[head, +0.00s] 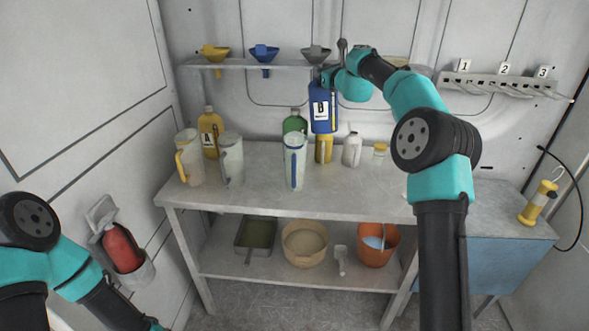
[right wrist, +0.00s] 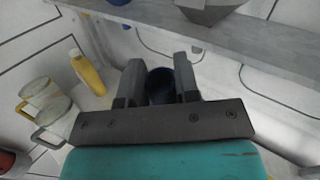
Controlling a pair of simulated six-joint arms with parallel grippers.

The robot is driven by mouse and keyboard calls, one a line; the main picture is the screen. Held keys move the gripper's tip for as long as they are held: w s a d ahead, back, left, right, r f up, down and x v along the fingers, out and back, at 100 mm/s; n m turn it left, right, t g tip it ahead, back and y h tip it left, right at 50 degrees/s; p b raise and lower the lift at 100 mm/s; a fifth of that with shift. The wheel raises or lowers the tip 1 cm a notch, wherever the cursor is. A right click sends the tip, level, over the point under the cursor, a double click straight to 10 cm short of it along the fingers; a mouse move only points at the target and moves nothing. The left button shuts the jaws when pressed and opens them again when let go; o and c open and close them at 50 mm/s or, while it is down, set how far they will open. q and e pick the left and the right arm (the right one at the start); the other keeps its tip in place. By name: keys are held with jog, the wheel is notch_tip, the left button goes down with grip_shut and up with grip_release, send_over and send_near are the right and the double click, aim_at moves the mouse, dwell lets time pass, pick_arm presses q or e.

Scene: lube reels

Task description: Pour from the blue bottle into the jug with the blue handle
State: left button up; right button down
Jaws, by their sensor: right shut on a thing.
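The blue bottle (head: 322,110), marked B, is upright in the head view and appears raised above the back of the table. My right gripper (head: 328,78) is shut on its upper part. In the right wrist view the dark blue top of the bottle (right wrist: 160,86) shows between the two fingers. The jug with the blue handle (head: 295,165) stands upright on the table, left of and nearer than the bottle, its blue handle facing the head camera. The bottle is apart from the jug. My left arm is at the lower left; its gripper is out of frame.
A green bottle (head: 294,122) stands behind the jug. A yellow item (head: 323,150) is below the blue bottle. A yellow bottle (head: 210,135), yellow-handled jug (head: 188,160) and pale-handled jug (head: 231,160) stand left. A white bottle (head: 352,150) stands right. A funnel shelf (head: 290,64) is behind.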

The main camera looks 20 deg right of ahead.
jog(key=shift+w+d+r+m, duration=0.2)
jog(key=shift+d+r+m, duration=0.1)
jog(key=shift+d, duration=0.15)
jog(key=shift+r, duration=2)
jog(key=shift+f, duration=0.2)
jog(key=shift+f, duration=1.9)
jog(key=shift+s+a+f+n, duration=0.15)
jog(key=shift+s+a+n, duration=0.3)
jog(key=shift+a, duration=0.2)
jog(key=shift+w+d, duration=0.15)
jog(key=shift+w, duration=0.05)
